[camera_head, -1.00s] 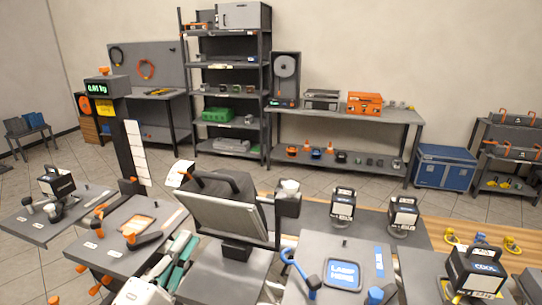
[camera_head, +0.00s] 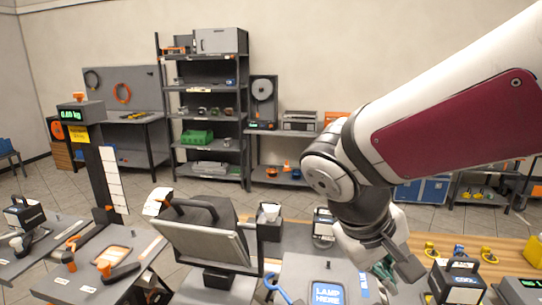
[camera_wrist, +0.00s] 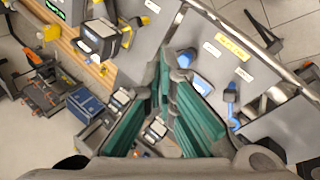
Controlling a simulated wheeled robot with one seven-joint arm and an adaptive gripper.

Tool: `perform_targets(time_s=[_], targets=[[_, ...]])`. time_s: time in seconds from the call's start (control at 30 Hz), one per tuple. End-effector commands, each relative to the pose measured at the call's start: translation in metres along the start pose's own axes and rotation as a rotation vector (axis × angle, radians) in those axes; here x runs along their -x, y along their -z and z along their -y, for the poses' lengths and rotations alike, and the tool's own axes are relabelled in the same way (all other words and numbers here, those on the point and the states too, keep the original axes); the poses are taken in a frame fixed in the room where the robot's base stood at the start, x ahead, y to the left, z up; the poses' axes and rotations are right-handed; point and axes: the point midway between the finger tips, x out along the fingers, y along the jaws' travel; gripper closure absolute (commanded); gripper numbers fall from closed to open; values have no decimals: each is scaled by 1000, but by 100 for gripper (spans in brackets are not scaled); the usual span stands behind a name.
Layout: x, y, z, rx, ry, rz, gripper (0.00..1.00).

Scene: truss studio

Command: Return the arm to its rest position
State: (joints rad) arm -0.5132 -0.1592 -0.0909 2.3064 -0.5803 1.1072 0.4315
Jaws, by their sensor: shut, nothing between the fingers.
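My arm (camera_head: 440,135) reaches in from the right side of the head view and bends down at the wrist. My gripper (camera_head: 384,268) hangs over the right part of the front workbench, partly hidden by my wrist. In the wrist view, the teal fingers of my gripper (camera_wrist: 168,75) are shut with nothing held between them. They are in the air above the bench area; I cannot tell the exact height.
A tall shelf (camera_head: 205,115) stands behind. A blue chest (camera_head: 434,190) is partly hidden by my arm. Open tiled floor lies between.

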Motion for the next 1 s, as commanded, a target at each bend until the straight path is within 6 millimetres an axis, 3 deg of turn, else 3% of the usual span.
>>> perform_targets(time_s=[0.2, 0.4, 0.63, 1.0], targets=[[17, -46, -12, -179, 232, -103, 100], [37, -71, -13, -313, 359, -250, 100], [51, -80, -12, -388, 405, -359, 100], [52, -80, -12, -393, 410, -369, 100]])
